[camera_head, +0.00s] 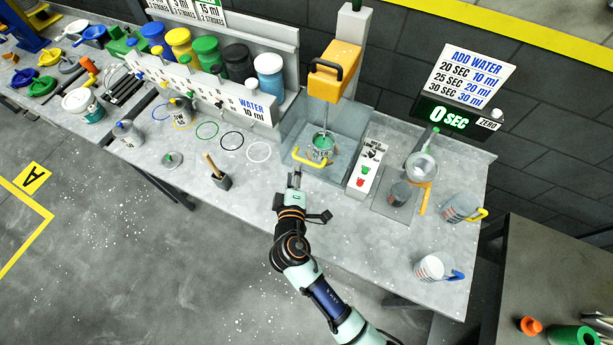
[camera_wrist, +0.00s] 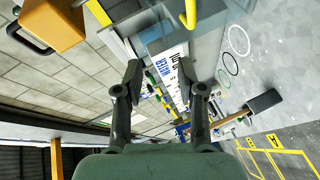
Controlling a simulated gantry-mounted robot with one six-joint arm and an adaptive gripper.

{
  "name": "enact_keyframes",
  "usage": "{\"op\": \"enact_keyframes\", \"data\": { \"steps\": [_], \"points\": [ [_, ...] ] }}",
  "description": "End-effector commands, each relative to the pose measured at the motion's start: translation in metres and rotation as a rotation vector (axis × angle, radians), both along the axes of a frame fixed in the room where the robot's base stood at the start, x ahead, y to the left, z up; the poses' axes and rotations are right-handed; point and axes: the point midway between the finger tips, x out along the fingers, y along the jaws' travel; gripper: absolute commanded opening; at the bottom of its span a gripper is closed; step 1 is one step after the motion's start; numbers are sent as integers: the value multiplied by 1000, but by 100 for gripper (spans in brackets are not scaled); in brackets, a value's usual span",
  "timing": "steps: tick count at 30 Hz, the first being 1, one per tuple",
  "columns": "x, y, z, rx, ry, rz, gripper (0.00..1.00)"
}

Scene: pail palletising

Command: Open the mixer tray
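The mixer has an orange head (camera_head: 336,68) with a black handle, above a grey, see-through enclosure. Its tray has a yellow handle (camera_head: 310,159) at the front left. A small pail with green contents (camera_head: 322,145) stands under the mixer shaft. My gripper (camera_head: 295,180) is just in front of the yellow handle, apparently not touching it. In the wrist view, my gripper (camera_wrist: 161,75) has its two fingers apart with nothing held between them. There the yellow handle (camera_wrist: 190,13) shows at the top, beyond the fingers, and the orange head (camera_wrist: 52,24) is at upper left.
A brush with a wooden handle (camera_head: 213,169) stands in a dark block left of my gripper. A control box with green and red buttons (camera_head: 364,170) stands right of the mixer. Coloured jars line the rack at back left. The bench front beside my gripper is clear.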

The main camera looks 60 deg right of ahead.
Motion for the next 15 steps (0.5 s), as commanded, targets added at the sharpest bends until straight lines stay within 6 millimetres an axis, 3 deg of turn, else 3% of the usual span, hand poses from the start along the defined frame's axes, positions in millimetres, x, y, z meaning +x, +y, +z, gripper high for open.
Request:
{"op": "enact_keyframes", "data": {
  "steps": [1, 3, 11, 15],
  "points": [
    [-10, -13, -41, -59, 80, -1, 39],
    [-17, -22, -61, -123, 165, 11, 39],
    [-19, -31, -67, -163, 220, 24, 39],
    [-11, -52, -71, -162, 218, 21, 39]
  ]
}}
